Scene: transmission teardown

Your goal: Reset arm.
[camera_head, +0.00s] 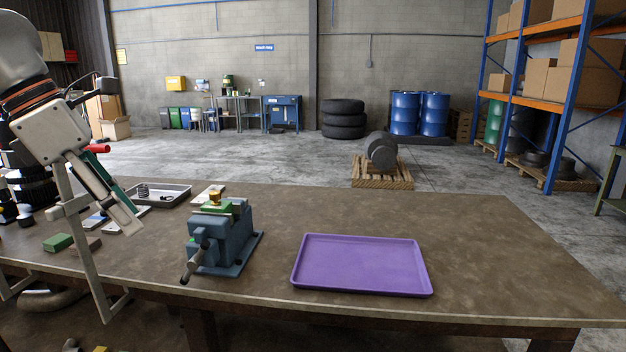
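My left gripper (122,266) hangs over the left part of the workbench. Its two fingers are spread wide with nothing between them. A blue-grey vise (228,246) stands on the bench to the right of the gripper, apart from it. A small brass-coloured part (214,197) sits at the top of the vise, by its green jaws. An empty purple tray (361,265) lies flat to the right of the vise. My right gripper does not show.
The brown workbench (480,245) is clear around and right of the purple tray. A dark grey tray (176,193) with small parts lies behind the gripper. A green block (57,242) lies at the left. Shelving (560,60) stands far off at the right.

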